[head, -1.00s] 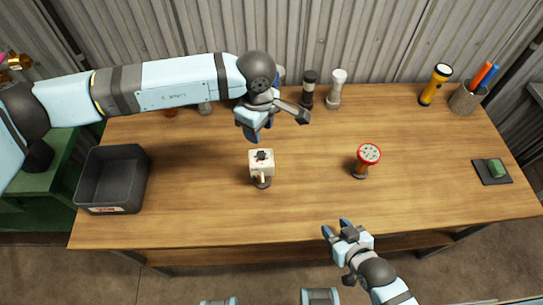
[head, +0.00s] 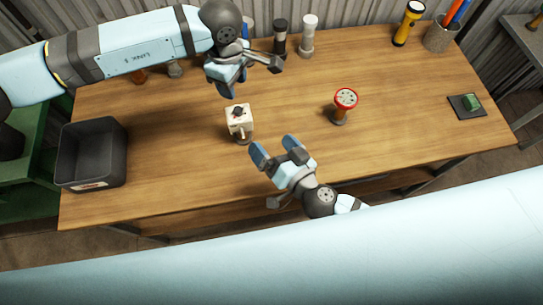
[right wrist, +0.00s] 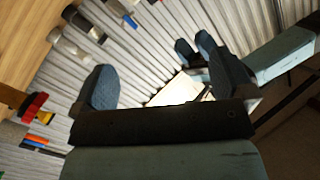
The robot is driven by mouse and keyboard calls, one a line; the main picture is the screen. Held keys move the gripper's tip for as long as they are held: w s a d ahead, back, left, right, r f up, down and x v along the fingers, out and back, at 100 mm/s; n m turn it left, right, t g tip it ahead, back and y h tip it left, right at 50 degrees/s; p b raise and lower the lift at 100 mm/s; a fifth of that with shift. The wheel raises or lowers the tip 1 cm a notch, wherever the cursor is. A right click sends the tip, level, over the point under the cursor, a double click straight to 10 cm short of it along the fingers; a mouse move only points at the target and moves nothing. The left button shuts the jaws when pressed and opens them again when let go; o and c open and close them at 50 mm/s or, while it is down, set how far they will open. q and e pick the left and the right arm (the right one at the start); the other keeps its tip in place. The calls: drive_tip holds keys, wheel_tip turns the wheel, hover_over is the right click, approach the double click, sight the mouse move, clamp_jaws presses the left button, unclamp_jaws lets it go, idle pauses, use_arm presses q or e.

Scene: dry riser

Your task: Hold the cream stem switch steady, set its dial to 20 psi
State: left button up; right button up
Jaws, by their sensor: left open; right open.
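The cream stem switch (head: 239,121) stands upright near the middle of the table, with a dark dial on its top and a round dark base. The dial's setting is too small to read. My left gripper (head: 249,79) is open and empty, above and behind the switch. My right gripper (head: 275,147) is open and empty, in front and to the right of the switch, apart from it. In the right wrist view, a bright pale surface (right wrist: 182,91) shows between my right fingers; I cannot tell if it is the switch.
An orange stem with a red-rimmed top (head: 345,98) stands right of the switch on the wooden table (head: 400,145). A black bin (head: 92,152) is at the left. Black-topped (head: 280,38) and white (head: 308,36) cylinders, a flashlight (head: 408,23) and a pen cup (head: 440,35) line the back.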

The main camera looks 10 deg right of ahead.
sight(243, 131)
drive_tip(key=w+a+f+g, duration=0.1)
drive_tip(key=w+a+f, duration=0.1)
drive_tip(key=w, duration=0.1)
drive_tip(key=w+a+f+g, duration=0.1)
drive_tip(key=w+a+f, duration=0.1)
drive_tip(key=w+f, duration=0.1)
drive_tip(key=w+a+f, duration=0.2)
drive_tip(key=w+f, duration=0.1)
drive_tip(key=w, duration=0.1)
drive_tip(key=shift+w+a+g+h, duration=0.2)
drive_tip(key=shift+a+g+h, duration=0.1)
drive_tip(key=shift+g+h, duration=0.1)
drive_tip(key=shift+r, duration=0.1)
